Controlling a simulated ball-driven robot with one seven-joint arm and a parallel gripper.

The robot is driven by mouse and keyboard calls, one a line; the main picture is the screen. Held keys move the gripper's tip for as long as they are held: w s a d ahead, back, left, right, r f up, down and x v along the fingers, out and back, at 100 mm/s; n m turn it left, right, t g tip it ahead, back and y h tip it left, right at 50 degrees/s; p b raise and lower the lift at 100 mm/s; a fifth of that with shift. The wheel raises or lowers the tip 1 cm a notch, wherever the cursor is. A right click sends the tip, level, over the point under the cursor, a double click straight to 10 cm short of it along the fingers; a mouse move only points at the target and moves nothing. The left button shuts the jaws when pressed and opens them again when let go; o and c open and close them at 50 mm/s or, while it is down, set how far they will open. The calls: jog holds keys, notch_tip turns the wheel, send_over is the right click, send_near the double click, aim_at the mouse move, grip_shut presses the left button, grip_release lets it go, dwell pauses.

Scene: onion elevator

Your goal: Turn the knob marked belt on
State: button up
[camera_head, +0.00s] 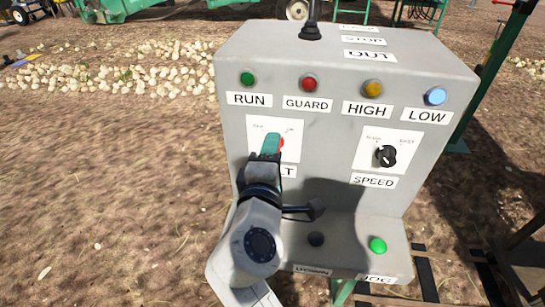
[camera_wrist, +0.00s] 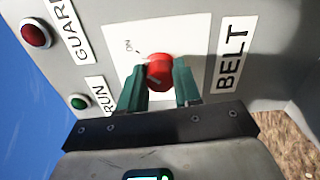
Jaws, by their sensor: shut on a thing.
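The red belt knob (camera_head: 281,143) sits on a white plate (camera_head: 291,128) on the front of a grey control box, above a label of which "LT" shows. In the wrist view, the knob (camera_wrist: 159,72) stands between the two green fingers of my gripper (camera_wrist: 160,82), which is shut on it. In the head view my gripper (camera_head: 271,145) hides much of the knob and plate.
The black SPEED knob (camera_head: 386,156) is to the right on the box (camera_head: 330,120). Lamps RUN (camera_head: 247,78), GUARD (camera_head: 309,82), HIGH (camera_head: 373,89) and LOW (camera_head: 435,96) line the top. A green button (camera_head: 378,245) and a black button (camera_head: 316,239) sit on the lower ledge.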

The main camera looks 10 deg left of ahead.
jog(key=shift+d+m+b, duration=0.1)
jog(key=shift+m+b, duration=0.2)
jog(key=shift+m, duration=0.3)
jog(key=shift+f, duration=0.1)
jog(key=o, duration=1.1)
jog(key=shift+c, duration=0.2)
jog(key=s, duration=1)
jog(key=shift+s+a, duration=0.2)
jog(key=shift+s, duration=0.15)
